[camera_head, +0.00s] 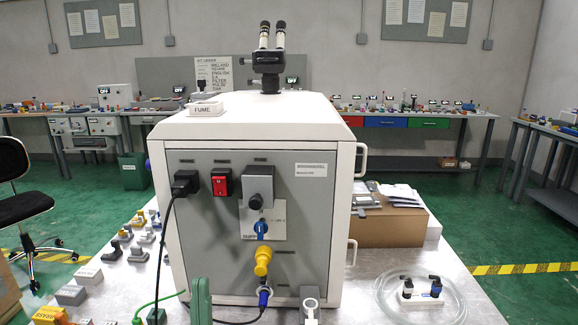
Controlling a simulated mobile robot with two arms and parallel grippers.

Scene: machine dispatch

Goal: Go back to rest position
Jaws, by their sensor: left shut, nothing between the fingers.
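Neither of my grippers can be made out in the head view. A large white and grey machine (196,232) stands upright on the table in front of me. Its panel carries a black plug with a cable (186,182), a red switch (222,182), a grey knob block (258,186), a blue part (261,228) and a yellow connector (262,262). A black and white part with two upright tubes (269,60), like eyepieces, stands on top, beside a white block marked FUME (207,108).
Small grey and yellow parts (112,252) lie left of the machine. A coiled clear tube (450,300) with a small black-topped fitting (421,292) lies at right, near a cardboard box (385,229). A green part (201,300) stands in front. Benches and a black chair (18,205) are beyond.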

